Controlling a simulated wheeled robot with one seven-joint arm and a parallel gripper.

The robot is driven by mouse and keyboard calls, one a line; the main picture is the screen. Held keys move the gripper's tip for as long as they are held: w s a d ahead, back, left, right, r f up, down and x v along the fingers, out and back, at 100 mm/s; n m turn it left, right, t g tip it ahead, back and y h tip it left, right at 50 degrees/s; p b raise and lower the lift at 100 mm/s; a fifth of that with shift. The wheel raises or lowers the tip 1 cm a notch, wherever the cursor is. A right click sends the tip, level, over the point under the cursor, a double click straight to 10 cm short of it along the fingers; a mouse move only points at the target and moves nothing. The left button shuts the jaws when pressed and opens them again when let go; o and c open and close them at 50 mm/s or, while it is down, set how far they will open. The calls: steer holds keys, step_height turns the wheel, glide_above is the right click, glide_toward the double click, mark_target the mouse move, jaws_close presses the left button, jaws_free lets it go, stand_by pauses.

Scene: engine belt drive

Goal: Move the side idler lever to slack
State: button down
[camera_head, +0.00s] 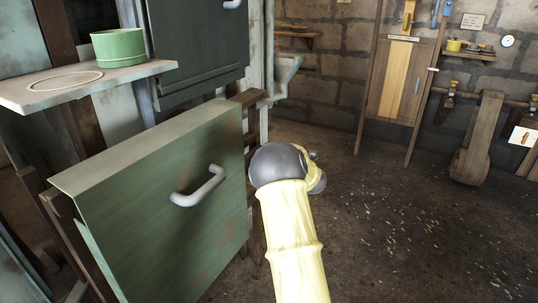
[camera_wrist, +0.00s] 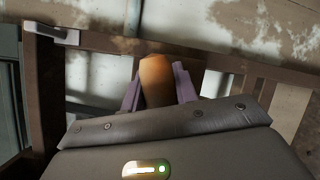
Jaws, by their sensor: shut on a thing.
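In the wrist view, a rounded orange-brown wooden handle (camera_wrist: 156,72) stands between the two purple fingers of my gripper (camera_wrist: 158,88). The gripper is shut on it, one finger on each side. The handle looks like the grip of the side idler lever; the rest of the lever is hidden behind the dark grey gripper body. In the head view my yellow-sleeved arm reaches forward beside the green panel, and neither my gripper nor the lever can be made out. The lever's angle and any slack marking are not visible.
A green panel (camera_head: 165,215) with a grey pull handle (camera_head: 199,187) stands left of my arm. A green pot (camera_head: 118,47) sits on a shelf (camera_head: 40,97) above it. Brown frame beams (camera_wrist: 110,44) run behind the handle. Open floor (camera_head: 410,220) lies to the right.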

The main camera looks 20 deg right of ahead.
steer(key=shift+a+r, duration=0.1)
steer(key=shift+a, duration=0.05)
steer(key=c, duration=1.1)
jaws_free()
steer(key=shift+s, duration=0.15)
steer(key=shift+s+d, duration=0.2)
steer(key=shift+s, duration=0.1)
steer(key=s+d+p, duration=0.2)
steer(key=s+p, duration=0.1)
steer(key=s, duration=1.3)
steer(key=shift+s+d+r, duration=0.15)
steer(key=shift+d, duration=0.15)
